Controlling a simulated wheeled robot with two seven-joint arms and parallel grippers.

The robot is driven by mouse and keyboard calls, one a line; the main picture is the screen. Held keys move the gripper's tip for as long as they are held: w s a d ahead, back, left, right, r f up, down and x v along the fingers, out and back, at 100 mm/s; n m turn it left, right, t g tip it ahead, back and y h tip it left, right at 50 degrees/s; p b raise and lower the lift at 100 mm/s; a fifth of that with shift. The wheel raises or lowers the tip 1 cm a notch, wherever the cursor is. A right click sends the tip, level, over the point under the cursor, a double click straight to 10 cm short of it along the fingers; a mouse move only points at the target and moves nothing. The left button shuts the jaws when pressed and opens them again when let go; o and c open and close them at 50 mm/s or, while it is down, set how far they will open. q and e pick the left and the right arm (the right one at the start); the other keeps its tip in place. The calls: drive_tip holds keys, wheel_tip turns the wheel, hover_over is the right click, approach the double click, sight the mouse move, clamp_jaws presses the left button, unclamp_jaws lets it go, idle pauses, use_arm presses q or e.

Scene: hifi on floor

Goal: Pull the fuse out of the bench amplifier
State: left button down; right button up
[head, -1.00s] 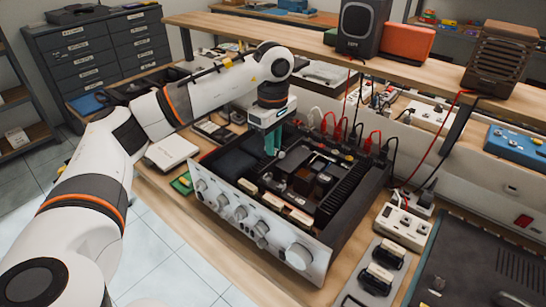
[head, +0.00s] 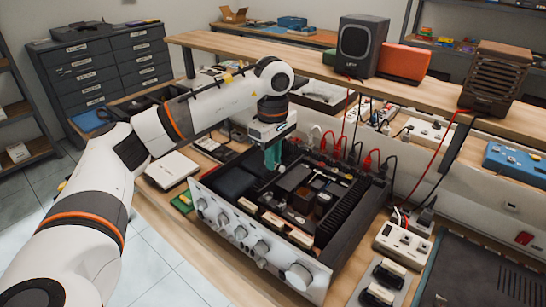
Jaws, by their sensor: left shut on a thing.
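The bench amplifier (head: 262,247) stands open-topped on the wooden bench, its silver front panel with several knobs facing me. Cables plug in along its back edge. My left gripper (head: 273,167) points down into the back left part of the open chassis, with teal fingers. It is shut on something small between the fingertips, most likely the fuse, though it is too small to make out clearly. I cannot tell whether that piece is still seated in the amplifier. My right gripper is not in view.
A shelf above the bench carries a dark speaker (head: 360,48), an orange box (head: 404,62) and a brown speaker (head: 496,75). A power strip (head: 402,243) and a dark case (head: 480,275) lie to the right. A white box (head: 171,169) lies left of the amplifier.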

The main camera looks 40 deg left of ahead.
use_arm(q)
drive_tip(key=shift+r+p, duration=2.2)
drive_tip(key=shift+r, duration=1)
drive_tip(key=shift+f, duration=0.15)
